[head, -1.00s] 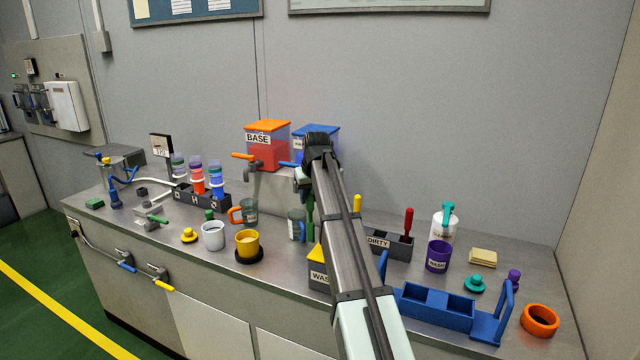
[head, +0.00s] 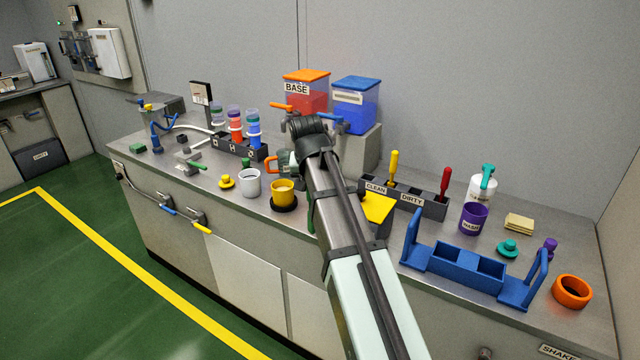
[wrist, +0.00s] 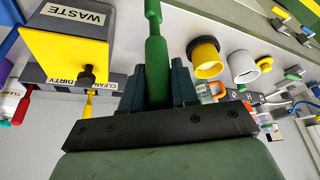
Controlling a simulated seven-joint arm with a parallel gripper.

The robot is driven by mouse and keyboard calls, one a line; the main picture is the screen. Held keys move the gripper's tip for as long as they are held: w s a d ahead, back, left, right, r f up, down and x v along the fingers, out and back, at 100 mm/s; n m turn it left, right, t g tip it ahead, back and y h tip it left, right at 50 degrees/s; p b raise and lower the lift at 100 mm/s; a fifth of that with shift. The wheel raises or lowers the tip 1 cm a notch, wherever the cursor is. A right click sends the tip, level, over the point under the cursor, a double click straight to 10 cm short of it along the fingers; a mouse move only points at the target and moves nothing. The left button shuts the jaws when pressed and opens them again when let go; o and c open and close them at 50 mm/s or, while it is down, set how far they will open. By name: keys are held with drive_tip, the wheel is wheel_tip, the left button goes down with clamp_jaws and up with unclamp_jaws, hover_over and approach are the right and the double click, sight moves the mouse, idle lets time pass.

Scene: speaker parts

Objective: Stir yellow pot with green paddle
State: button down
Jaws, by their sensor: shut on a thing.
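My gripper (wrist: 156,85) is shut on the green paddle (wrist: 155,30), whose shaft runs up between the fingers in the wrist view. A strip of the green paddle (head: 311,214) shows just right of the pot in the head view, partly behind my arm. The paddle looks apart from the pot. My fingers are hidden behind my arm in the head view.
A white cup (head: 249,183) stands left of the pot, and an orange-handled mug (head: 277,165) behind it. Right of my arm are the yellow-topped waste box (head: 378,208), the clean/dirty rack (head: 428,206) and a blue carrier (head: 465,272). Base and blue tanks (head: 357,104) stand behind.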

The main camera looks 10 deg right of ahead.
drive_tip(key=w+a+r+n, duration=0.1)
drive_tip(key=w+a+r, duration=0.1)
drive_tip(key=w, duration=0.5)
drive_tip(key=w+a+r+n+y, duration=0.1)
drive_tip(key=w+r+n, duration=0.1)
drive_tip(key=w, duration=0.6)
drive_tip(key=w+a+r+n, duration=0.2)
drive_tip(key=w+r, duration=0.2)
drive_tip(key=w, duration=0.3)
drive_tip(key=shift+w+a+y, duration=0.35)
drive_tip(key=shift+w+y, duration=0.05)
drive_tip(key=shift+f, duration=0.1)
wheel_tip(320, 180, down, 12)
drive_tip(key=shift+r, duration=0.2)
drive_tip(key=shift+s+a, duration=0.1)
drive_tip(key=shift+s, duration=0.05)
idle(0.5)
